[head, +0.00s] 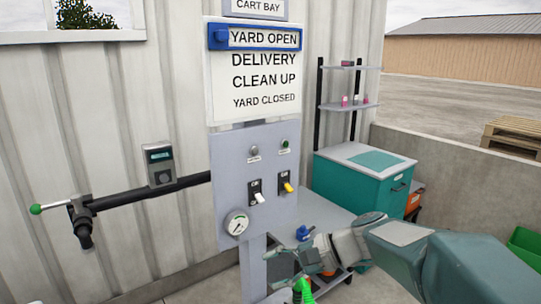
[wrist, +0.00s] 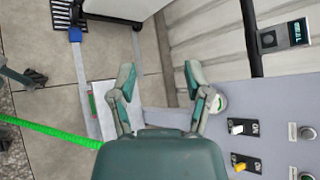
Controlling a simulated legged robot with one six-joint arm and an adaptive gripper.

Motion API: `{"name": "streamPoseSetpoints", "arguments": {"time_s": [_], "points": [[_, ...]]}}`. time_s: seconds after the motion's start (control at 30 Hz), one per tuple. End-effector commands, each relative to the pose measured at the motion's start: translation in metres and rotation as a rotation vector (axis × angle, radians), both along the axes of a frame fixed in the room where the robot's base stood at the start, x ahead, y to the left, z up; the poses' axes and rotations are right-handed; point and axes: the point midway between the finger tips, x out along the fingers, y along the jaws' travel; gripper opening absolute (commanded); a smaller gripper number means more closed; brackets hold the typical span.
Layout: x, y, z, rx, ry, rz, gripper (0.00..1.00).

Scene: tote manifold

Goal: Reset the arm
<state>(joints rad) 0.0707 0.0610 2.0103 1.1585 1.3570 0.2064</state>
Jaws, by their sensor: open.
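My gripper (wrist: 160,82) is open in the wrist view, with its two fingers spread and nothing between them. In the head view my gripper (head: 277,268) is at the lower middle, at the end of my arm, which reaches in from the right. It is in front of the lower part of the grey control panel (head: 235,185) and its post. The panel carries a gauge (head: 237,223), a white-handled switch (head: 257,192) and a yellow-handled switch (head: 286,182). In the wrist view the panel (wrist: 225,125) lies to the right of the fingers, with the gauge close behind the right finger.
A sign board (head: 264,85) has a blue frame around "YARD OPEN". A dark pipe (head: 130,200) with a green-tipped valve lever (head: 50,206) runs along the wall at left. A teal cabinet (head: 360,190) stands at right. A green hose (wrist: 50,132) crosses the floor.

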Motion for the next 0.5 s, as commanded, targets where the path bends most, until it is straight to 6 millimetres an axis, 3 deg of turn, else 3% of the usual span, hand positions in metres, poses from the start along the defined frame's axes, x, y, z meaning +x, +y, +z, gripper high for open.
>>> {"name": "streamPoseSetpoints", "arguments": {"time_s": [0.03, 0.2, 0.5], "points": [[-0.018, -0.003, -0.001, -0.077, -0.044, 0.021, 0.63], [-0.069, -0.026, -0.015, -0.356, -0.195, 0.101, 0.63], [-0.137, -0.088, -0.035, -0.843, -0.496, 0.246, 0.63]]}}
